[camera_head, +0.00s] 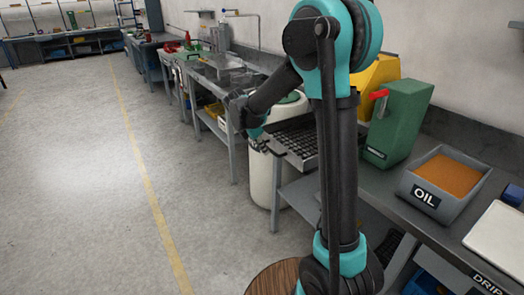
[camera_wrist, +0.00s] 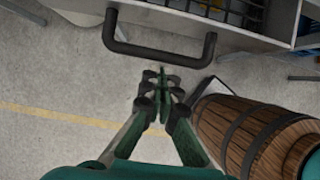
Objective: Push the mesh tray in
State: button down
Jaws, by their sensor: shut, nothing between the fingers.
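The mesh tray (camera_head: 296,136) is a grey tray with a dark grid, at the bench left of the green canister, and it juts out over the floor side. In the wrist view its grey front and dark mesh (camera_wrist: 243,10) are at the top, with a black bar handle (camera_wrist: 158,50) on the front. My gripper (camera_head: 256,142) is at the tray's front end, partly small in the head view. In the wrist view my gripper (camera_wrist: 160,82) is shut and empty, its green fingertips just below the handle. I cannot tell whether they touch it. My arm hides part of the tray's right side.
A wooden barrel (camera_wrist: 245,135) stands close to the right of my gripper in the wrist view. A green canister (camera_head: 396,122) and an oil bin (camera_head: 424,206) are on the bench. The floor at left is clear.

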send_near(296, 146)
jog(key=x, duration=0.5)
jog(key=shift+w+d+f, duration=0.1)
jog(key=shift+w+d, duration=0.15)
jog(key=shift+s+a+f, duration=0.1)
jog(key=shift+s+a, duration=0.05)
jog(key=shift+a, duration=0.15)
jog(key=a, duration=0.1)
jog(key=s, duration=0.1)
jog(key=a, duration=0.1)
jog(key=shift+s+a+f, duration=0.15)
jog(key=shift+a+f, duration=0.15)
jog(key=shift+a, duration=0.1)
jog(key=v, duration=1)
jog(key=s+d+f+m+y, duration=0.1)
jog(key=s+f+m, duration=0.4)
jog(key=s, duration=0.5)
jog(key=s+d+f+m+t+y, duration=0.1)
jog(key=s+f+m, duration=0.4)
jog(key=s+m, duration=0.5)
jog(key=s+d+f+m+y, duration=0.1)
jog(key=s+f+m+y, duration=0.1)
jog(key=s+f+m, duration=0.3)
jog(key=s+m, duration=0.3)
jog(key=s, duration=0.3)
jog(key=shift+s+d+f+t+y, duration=0.2)
jog(key=shift+f+t+y, duration=0.1)
jog(key=shift+f+t, duration=0.1)
